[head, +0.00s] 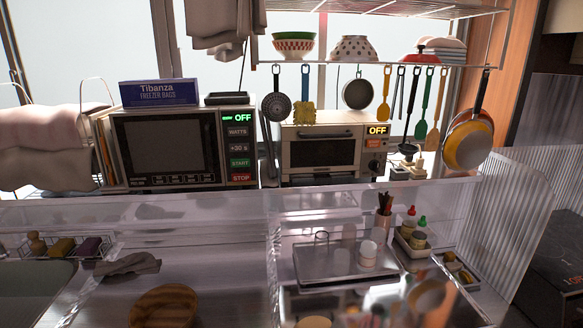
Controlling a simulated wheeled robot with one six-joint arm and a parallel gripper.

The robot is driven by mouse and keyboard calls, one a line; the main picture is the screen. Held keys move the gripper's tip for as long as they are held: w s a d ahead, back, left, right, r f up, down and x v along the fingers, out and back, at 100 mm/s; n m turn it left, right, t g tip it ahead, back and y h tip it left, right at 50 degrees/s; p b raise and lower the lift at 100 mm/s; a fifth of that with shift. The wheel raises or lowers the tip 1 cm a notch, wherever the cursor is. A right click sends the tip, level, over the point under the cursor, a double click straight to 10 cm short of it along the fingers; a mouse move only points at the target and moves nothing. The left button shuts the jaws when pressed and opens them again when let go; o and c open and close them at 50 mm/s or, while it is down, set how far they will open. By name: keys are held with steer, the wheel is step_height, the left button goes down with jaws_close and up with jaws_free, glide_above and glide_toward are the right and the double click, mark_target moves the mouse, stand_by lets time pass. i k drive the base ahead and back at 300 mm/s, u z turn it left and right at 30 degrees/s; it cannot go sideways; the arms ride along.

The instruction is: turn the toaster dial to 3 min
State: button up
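The toaster (321,153) is a beige toaster oven with a dark glass door, standing behind the clear counter screen at the middle of the head view. Its display (377,130) at the upper right of its front reads OFF. Below the display is a small orange-red label or button (374,143). The toaster dial (373,167) seems to be the small round knob low on the right side of the front. Its setting is too small to read. My gripper is not in view.
A microwave (165,150), also showing OFF, stands left of the toaster. Pans (467,143) hang at right. A clear ledge (200,208) runs across the front.

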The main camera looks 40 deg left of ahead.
mark_target(374, 165)
steer(key=u, duration=0.8)
steer(key=i, duration=1)
steer(key=u, duration=0.05)
